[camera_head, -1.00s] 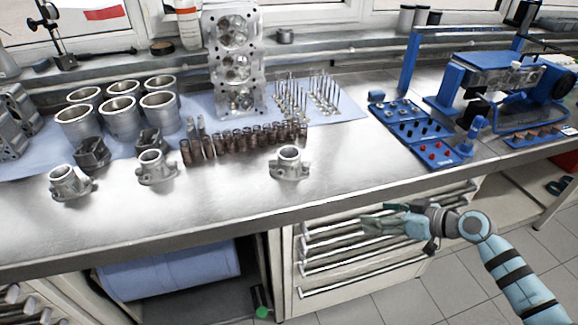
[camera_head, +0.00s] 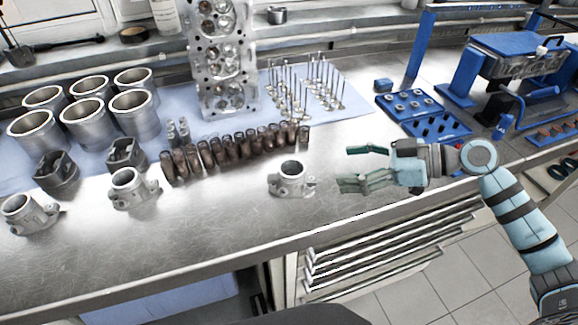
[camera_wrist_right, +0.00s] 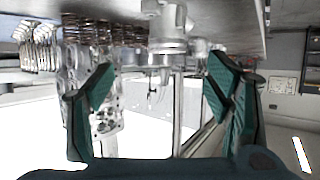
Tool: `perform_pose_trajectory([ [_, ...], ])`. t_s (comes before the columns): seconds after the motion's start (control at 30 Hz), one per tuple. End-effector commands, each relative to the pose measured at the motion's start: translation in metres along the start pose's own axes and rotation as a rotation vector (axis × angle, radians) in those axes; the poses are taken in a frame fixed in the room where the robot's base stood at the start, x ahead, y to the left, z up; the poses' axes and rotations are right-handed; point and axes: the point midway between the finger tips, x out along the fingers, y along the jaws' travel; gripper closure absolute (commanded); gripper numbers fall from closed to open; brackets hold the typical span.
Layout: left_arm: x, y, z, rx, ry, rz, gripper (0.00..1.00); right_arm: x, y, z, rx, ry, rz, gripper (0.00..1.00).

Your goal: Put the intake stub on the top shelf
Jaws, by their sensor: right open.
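Three similar grey metal stubs with round open tops stand along the front of the steel bench. The nearest to my right gripper is the intake stub-like casting (camera_head: 290,180); the others are a middle stub (camera_head: 132,188) and a left stub (camera_head: 28,214). My right gripper (camera_head: 358,167) is open and empty, to the right of the nearest stub and apart from it, with its fingers pointing at it. In the right wrist view that stub (camera_wrist_right: 168,28) shows upside down, between and beyond the open fingers (camera_wrist_right: 160,95). My left gripper is out of view.
A row of brown cylindrical parts (camera_head: 235,148) and several cylinder liners (camera_head: 95,122) stand behind the stubs. A cylinder head (camera_head: 222,60) and upright valves (camera_head: 300,90) are farther back. A raised ledge (camera_head: 350,22) runs along the back. Blue trays (camera_head: 420,118) lie to the right.

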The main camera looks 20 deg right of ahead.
Motion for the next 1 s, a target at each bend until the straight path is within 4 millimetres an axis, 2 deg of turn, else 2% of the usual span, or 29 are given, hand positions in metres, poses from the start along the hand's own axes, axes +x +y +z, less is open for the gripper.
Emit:
perform_pose_trajectory([
  [0.13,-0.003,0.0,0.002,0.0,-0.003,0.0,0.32,0.02,-0.001,-0.002,0.005,0.01,0.007,0.28],
  [0.3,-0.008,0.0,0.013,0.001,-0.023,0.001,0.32,0.06,0.0,0.001,0.012,0.007,0.018,0.28],
  [0.37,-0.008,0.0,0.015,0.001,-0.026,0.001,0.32,0.07,0.002,0.003,0.012,0.004,0.022,0.28],
  [0.53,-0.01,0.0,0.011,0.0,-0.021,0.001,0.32,0.092,-0.001,0.002,0.011,0.003,0.019,0.28],
  [0.7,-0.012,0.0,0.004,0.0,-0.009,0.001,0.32,0.126,-0.004,0.001,0.011,0.004,0.018,0.28],
  [0.8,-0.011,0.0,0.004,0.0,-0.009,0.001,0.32,0.135,-0.004,0.002,0.01,0.001,0.017,0.28],
  [0.97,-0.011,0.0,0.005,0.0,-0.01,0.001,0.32,0.135,-0.003,0.002,0.008,-0.001,0.018,0.28],
  [1.0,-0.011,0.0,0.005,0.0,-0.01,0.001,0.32,0.134,-0.003,0.002,0.009,-0.001,0.018,0.34],
])
